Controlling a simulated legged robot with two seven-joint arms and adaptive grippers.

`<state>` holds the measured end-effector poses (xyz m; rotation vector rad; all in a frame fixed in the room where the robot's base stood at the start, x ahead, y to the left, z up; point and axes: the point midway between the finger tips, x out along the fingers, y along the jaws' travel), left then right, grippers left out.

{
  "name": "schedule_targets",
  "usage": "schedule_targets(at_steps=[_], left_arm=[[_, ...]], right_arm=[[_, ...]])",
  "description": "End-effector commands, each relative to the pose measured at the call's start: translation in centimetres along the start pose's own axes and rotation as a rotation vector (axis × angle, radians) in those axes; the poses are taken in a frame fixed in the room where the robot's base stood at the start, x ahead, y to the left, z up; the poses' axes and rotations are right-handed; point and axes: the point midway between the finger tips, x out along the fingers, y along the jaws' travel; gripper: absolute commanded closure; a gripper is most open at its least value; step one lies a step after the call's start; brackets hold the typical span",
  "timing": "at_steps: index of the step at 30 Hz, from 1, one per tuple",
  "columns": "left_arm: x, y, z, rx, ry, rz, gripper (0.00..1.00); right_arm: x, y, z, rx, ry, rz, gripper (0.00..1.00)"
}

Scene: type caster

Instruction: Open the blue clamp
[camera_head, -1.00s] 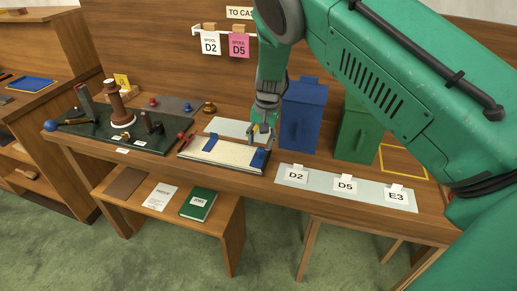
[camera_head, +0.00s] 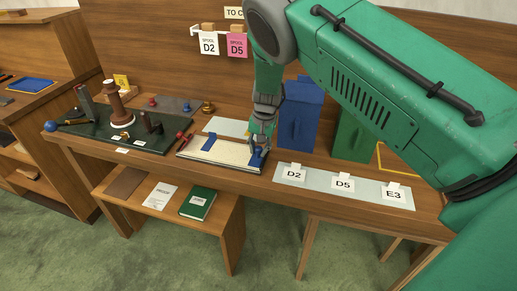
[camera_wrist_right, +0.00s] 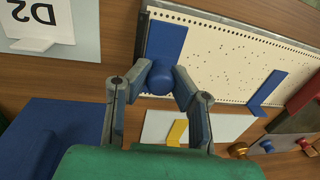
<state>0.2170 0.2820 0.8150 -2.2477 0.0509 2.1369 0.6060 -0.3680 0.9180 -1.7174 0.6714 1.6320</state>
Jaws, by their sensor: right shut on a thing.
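The blue clamp (camera_head: 257,160) is a flat blue bar with a round knob, across the right end of a perforated cream board (camera_head: 225,152) on the bench. In the right wrist view the blue clamp (camera_wrist_right: 166,44) lies flat across the board's end, with its knob toward me. My right gripper (camera_head: 258,147) is down at this clamp. In the wrist view my right gripper (camera_wrist_right: 160,82) has its two fingers shut on the blue knob, one on each side. The fingers partly hide the clamp in the head view. My left gripper is not in view.
A second blue piece (camera_head: 209,143) sits on the board's left part. A blue case (camera_head: 299,115) stands close right of my gripper, a green case (camera_head: 352,137) beyond it. A pale strip with label cards (camera_head: 343,184) lies at front right. A dark tray (camera_head: 92,135) holds tools at left.

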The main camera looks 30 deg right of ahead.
Motion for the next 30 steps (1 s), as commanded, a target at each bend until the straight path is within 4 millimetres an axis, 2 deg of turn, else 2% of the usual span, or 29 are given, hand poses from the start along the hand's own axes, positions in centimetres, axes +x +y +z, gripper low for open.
schedule_targets(at_steps=[17,30], left_arm=[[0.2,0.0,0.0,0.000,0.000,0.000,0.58],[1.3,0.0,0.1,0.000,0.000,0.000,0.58]], right_arm=[[-0.1,0.4,-0.6,0.005,0.010,-0.028,1.00],[-0.2,1.1,-0.7,0.009,0.009,-0.168,1.00]])
